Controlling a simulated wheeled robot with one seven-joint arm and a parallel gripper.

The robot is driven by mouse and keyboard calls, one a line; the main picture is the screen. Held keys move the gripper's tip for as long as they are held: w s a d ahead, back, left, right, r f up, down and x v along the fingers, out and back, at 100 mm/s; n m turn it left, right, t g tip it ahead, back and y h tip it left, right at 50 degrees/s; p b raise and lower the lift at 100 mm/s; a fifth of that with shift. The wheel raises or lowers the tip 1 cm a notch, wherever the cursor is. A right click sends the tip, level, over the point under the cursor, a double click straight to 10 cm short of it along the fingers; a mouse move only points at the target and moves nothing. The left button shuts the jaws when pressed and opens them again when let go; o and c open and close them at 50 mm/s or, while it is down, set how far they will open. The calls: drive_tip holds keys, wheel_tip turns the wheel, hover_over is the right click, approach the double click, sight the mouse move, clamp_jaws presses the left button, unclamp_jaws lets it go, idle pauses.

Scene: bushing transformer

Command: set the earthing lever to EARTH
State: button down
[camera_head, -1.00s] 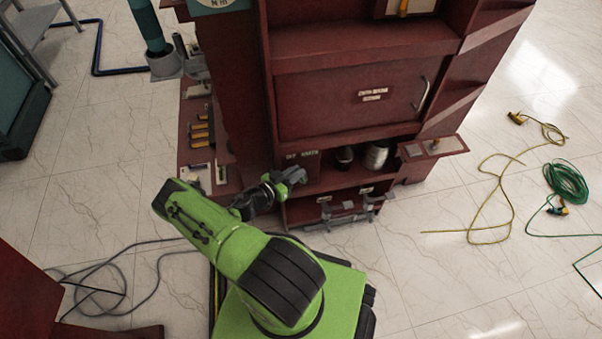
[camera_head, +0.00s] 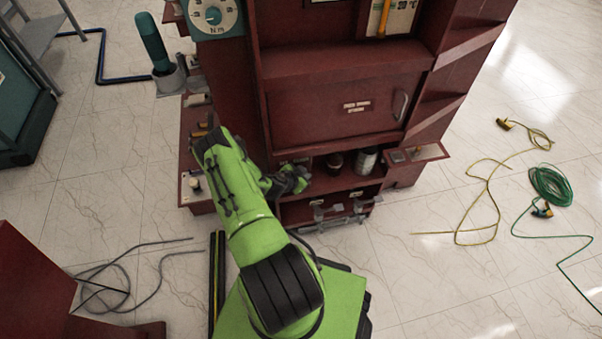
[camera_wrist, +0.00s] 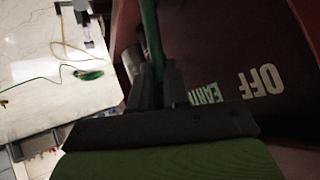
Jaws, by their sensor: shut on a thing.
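My gripper (camera_wrist: 162,88) is shut on a green bar, the earthing lever (camera_wrist: 151,35), which runs up between its fingers in the wrist view. In the head view my gripper (camera_head: 297,180) is at the lower left of the red cabinet (camera_head: 335,108), by the open shelf. The lever itself is hidden there behind my gripper. Its exact setting cannot be told.
Jars (camera_head: 366,160) stand on the shelf to the right of my gripper. Grey brackets (camera_head: 340,208) project below it. A side ledge (camera_head: 195,165) with small items lies to the left. Yellow (camera_head: 487,180) and green (camera_head: 550,184) cables lie on the floor at right.

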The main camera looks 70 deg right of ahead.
drive_tip(key=shift+f, duration=0.1)
idle(0.4)
drive_tip(key=c, duration=1.4)
unclamp_jaws()
drive_tip(key=p+v, duration=0.3)
drive_tip(key=v, duration=1.2)
drive_tip(key=shift+a+r, duration=0.25)
drive_tip(key=shift+r, duration=0.1)
drive_tip(key=shift+s, duration=0.1)
